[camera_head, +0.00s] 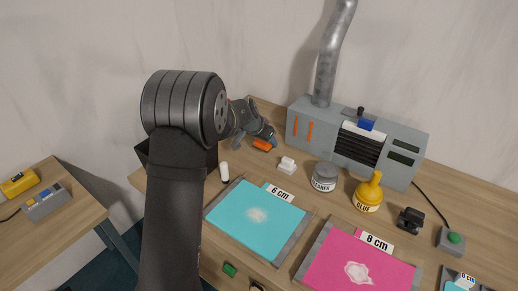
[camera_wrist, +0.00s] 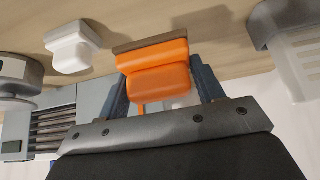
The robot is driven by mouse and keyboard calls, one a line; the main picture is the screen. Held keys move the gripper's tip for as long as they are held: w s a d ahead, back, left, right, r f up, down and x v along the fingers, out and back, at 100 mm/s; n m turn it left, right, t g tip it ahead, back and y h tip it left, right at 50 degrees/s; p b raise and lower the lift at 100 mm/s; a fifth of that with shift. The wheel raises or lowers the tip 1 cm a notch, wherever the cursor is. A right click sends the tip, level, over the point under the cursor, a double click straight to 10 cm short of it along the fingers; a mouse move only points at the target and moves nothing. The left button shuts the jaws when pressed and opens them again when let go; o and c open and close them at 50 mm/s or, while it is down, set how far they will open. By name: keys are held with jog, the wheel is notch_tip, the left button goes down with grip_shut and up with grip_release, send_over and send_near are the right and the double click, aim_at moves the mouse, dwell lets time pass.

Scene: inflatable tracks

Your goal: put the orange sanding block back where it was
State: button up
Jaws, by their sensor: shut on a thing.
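The orange sanding block (camera_wrist: 157,78) with a brown sanding face is between the two fingers of my gripper (camera_wrist: 160,88) in the wrist view. The fingers are shut on its sides, and the brown face is toward the wooden table. In the head view my gripper (camera_head: 263,137) is over the back left part of the table, and the orange block (camera_head: 262,145) shows just below the fingers. I cannot tell whether the block touches the table or hangs a little above it.
A white block (camera_head: 287,166) stands close by, right of the gripper. A white cylinder (camera_head: 224,172), a grey cleaner tin (camera_head: 324,177), a yellow glue bottle (camera_head: 368,192) and a grey machine (camera_head: 300,128) stand around. A cyan sheet (camera_head: 257,215) lies in front.

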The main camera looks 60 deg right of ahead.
aim_at(259, 155)
jog(key=w, duration=0.1)
jog(key=w+f, duration=0.1)
jog(key=shift+w+d+f, duration=0.1)
jog(key=shift+w+f, duration=0.2)
jog(key=shift+f, duration=1.9)
jog(key=shift+f, duration=0.15)
jog(key=o, duration=0.9)
jog(key=shift+o, duration=0.2)
jog(key=v, duration=1.2)
